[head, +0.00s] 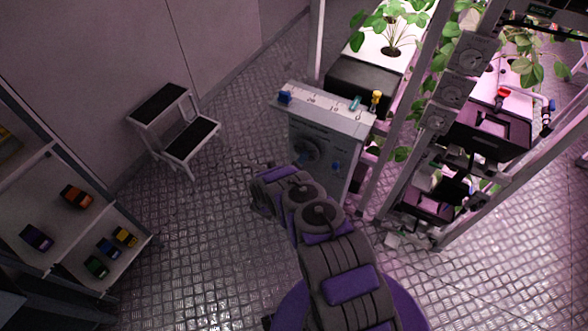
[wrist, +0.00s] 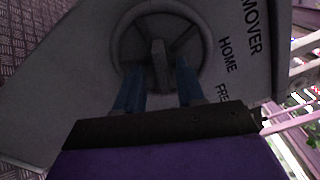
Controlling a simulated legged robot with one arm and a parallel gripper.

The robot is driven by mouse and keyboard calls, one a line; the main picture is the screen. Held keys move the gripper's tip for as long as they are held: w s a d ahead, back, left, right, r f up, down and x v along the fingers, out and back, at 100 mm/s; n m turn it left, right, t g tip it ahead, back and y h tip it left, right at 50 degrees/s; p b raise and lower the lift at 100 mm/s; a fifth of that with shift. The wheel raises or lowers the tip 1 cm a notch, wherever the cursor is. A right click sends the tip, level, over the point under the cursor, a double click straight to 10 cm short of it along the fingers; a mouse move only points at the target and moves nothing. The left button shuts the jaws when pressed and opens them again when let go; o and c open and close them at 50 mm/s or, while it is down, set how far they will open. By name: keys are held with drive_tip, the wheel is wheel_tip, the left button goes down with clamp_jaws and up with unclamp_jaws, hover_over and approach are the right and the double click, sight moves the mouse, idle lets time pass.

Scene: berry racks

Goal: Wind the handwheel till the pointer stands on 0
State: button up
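The handwheel (wrist: 124,32) is a grey ring with spokes on a grey panel, seen close up in the wrist view. In the head view the handwheel (head: 307,150) is a dark round shape on the front of a grey cabinet (head: 338,150). My gripper (wrist: 159,72) is open, with two blue fingers apart over the lower part of the wheel. A grey bar of the wheel shows between the fingers, with a gap on each side. I cannot tell whether they touch the rim.
Lettering "MOVER", "HOME" and a cut-off "FRE" stands right of the wheel. A step stool (head: 178,130) stands left of the cabinet. Plant racks (head: 455,150) stand close on the right, and a shelf (head: 60,240) with small coloured items at far left. Metal floor between is clear.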

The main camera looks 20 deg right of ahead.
drive_tip(key=v, duration=1.7)
drive_tip(key=shift+p, duration=0.35)
drive_tip(key=shift+f, duration=0.15)
